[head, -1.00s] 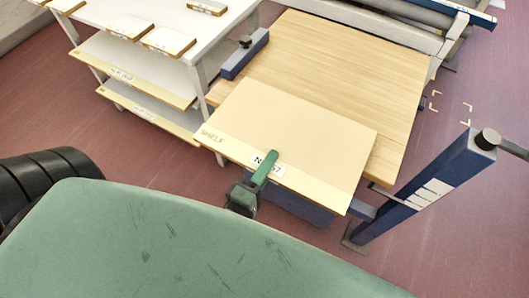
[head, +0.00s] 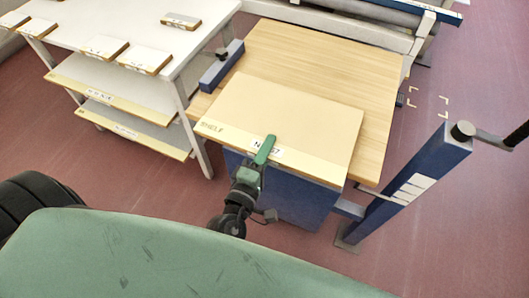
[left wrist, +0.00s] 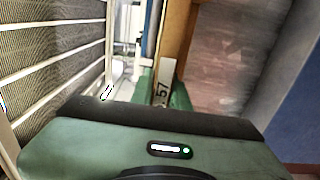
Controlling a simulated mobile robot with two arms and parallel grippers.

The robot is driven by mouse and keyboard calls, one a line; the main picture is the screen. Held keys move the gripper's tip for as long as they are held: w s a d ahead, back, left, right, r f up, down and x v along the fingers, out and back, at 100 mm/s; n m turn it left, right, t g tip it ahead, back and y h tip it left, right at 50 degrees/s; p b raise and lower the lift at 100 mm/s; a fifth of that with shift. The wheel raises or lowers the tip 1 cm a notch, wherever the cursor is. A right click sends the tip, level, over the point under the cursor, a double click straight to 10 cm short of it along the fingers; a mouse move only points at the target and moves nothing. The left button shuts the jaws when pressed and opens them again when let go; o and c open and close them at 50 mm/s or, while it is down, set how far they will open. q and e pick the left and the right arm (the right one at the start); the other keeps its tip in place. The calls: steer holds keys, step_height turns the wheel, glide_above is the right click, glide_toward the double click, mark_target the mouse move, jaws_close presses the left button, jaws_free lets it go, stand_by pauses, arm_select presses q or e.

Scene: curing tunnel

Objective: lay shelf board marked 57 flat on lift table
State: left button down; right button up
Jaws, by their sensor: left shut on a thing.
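The shelf board marked 57 (head: 290,112) is a pale, wide panel with a yellowish front edge strip and a white number label. It lies roughly level over the wooden lift table (head: 330,55), with its near edge overhanging the table's front. Whether it touches the tabletop I cannot tell. My left gripper (head: 264,150) is shut on the board's near edge, beside the label. My right gripper is not in view.
A white shelf rack (head: 90,50) with several labelled boards stands at left. A blue block (head: 222,66) sits at the table's left edge, and a blue post (head: 405,185) stands at right. A roller conveyor (head: 370,15) runs behind. Open floor shows at right.

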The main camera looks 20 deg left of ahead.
mark_target(279, 125)
arm_select(q)
steer(key=shift+w+r, duration=0.2)
steer(key=shift+w, duration=1.95)
steer(key=shift+w+d, duration=0.1)
steer(key=shift+w, duration=1.2)
steer(key=shift+f+b, duration=0.6)
steer(key=shift+f, duration=0.15)
steer(key=shift+f+b, duration=0.4)
steer(key=shift+f, duration=0.25)
steer(key=c, duration=1.3)
jaws_free()
steer(key=shift+r, duration=0.1)
steer(key=shift+c, duration=0.2)
steer(key=shift+o, duration=0.3)
